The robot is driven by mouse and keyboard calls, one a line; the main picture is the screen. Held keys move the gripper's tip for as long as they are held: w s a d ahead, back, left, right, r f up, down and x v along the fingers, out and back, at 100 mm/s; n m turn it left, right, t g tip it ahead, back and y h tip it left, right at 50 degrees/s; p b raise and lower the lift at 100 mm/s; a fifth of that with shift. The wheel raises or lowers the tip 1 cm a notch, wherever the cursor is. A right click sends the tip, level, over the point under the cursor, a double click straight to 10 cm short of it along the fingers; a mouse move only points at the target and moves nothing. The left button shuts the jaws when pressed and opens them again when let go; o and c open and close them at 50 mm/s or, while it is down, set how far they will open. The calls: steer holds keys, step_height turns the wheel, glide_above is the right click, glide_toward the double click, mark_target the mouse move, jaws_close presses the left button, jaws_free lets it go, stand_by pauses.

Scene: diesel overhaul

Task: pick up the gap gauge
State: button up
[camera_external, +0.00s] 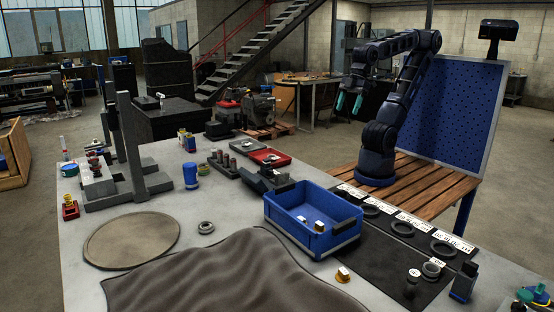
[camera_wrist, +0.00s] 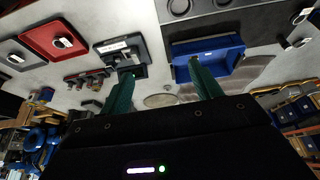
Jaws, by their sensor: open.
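I cannot tell for sure which item is the gap gauge. Small items that could be it include a brass-and-white piece (camera_external: 343,274) on the table in front of the blue bin, and small pale pieces (camera_external: 318,224) inside the bin. My gripper (camera_external: 348,102) hangs in the air above the far side of the workbench, with its teal fingers apart and nothing between them. In the wrist view my gripper (camera_wrist: 160,68) is open and empty, with the blue bin and the dark vise beyond the fingertips.
The blue bin (camera_external: 312,240) stands mid-bench beside a black mat (camera_external: 385,262) with several rings and labels. The vise (camera_external: 266,178), red tray (camera_external: 270,157) and grey tray (camera_external: 245,147) sit behind. A grey stand (camera_external: 130,150) rises at left. A rumpled dark cloth (camera_external: 230,280) covers the front.

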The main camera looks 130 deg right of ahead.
steer(key=w+a+r+n+g, duration=0.25)
steer(key=w+a+n, duration=0.65)
steer(key=w+a, duration=1.4)
steer(key=n+g, duration=0.2)
steer(key=n, duration=0.7)
glide_toward(472, 262)
steer(key=shift+w+d+f, duration=0.25)
steer(key=shift+d+f, duration=0.35)
steer(key=shift+s+a+f, duration=0.15)
steer(key=shift+a+f, duration=0.2)
steer(key=shift+f, duration=0.1)
step_height(472, 262, down, 5)
steer(key=shift+f, duration=0.2)
steer(key=shift+a+f, duration=0.15)
steer(key=shift+f, duration=1.1)
steer(key=shift+a+f, duration=0.1)
steer(key=shift+f, duration=1.15)
steer(key=c, duration=1.3)
